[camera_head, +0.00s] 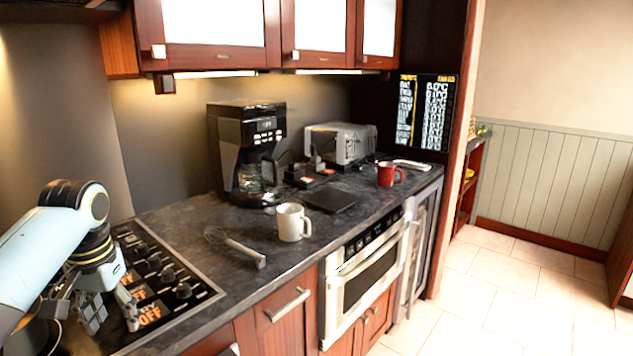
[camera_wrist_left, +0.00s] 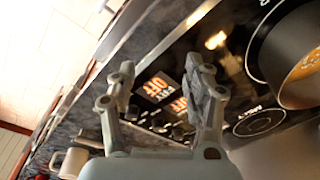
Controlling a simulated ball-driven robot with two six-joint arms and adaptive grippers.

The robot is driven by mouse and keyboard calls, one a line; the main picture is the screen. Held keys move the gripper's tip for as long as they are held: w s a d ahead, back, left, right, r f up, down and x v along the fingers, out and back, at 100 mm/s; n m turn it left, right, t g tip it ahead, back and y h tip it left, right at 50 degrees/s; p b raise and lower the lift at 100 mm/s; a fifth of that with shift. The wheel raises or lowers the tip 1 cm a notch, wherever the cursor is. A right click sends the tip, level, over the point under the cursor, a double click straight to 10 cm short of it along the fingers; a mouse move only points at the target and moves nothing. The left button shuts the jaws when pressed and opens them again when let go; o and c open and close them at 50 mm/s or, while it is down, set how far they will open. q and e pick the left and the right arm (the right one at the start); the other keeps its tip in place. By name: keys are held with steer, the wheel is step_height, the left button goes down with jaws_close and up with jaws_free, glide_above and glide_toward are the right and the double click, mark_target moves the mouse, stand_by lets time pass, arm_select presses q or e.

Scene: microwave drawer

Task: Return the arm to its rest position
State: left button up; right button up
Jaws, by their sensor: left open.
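My left arm comes in from the left in the head view, with my left gripper (camera_head: 111,312) low over the cooktop (camera_head: 205,289). In the left wrist view the two fingers of the gripper (camera_wrist_left: 160,75) stand apart with nothing between them. Orange-lit "OFF" displays on the cooktop (camera_wrist_left: 228,85) show beyond the fingers. The microwave drawer (camera_head: 368,272) is set into the counter front and appears closed. My right gripper is in neither view.
A pan (camera_wrist_left: 290,60) with orange contents sits on the cooktop. Tiled floor (camera_head: 490,295) is clear at right.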

arm_select(q)
steer(key=s+d+f+t, duration=0.1)
steer(key=s+d+f, duration=0.1)
steer(key=s, duration=0.4)
steer(key=s+d+f, duration=0.2)
steer(key=s, duration=0.5)
steer(key=s+d+r+m+t, duration=0.15)
steer(key=s+r, duration=0.25)
steer(key=s, duration=0.4)
steer(key=s+d+r+t, duration=0.1)
steer(key=s+d+r, duration=0.15)
steer(key=s, duration=0.55)
steer(key=a+f+g+b, duration=0.25)
steer(key=f+b, duration=0.65)
steer(key=f, duration=2.4)
steer(key=s+a+f+b, duration=0.1)
steer(key=s+f+b, duration=0.3)
steer(key=s+f, duration=0.6)
steer(key=s+a+f+g+b, duration=0.1)
steer(key=s+f+b, duration=0.3)
steer(key=s+f, duration=0.6)
step_height(320, 180, down, 6)
steer(key=shift+f+n, duration=0.25)
steer(key=shift+n, duration=0.1)
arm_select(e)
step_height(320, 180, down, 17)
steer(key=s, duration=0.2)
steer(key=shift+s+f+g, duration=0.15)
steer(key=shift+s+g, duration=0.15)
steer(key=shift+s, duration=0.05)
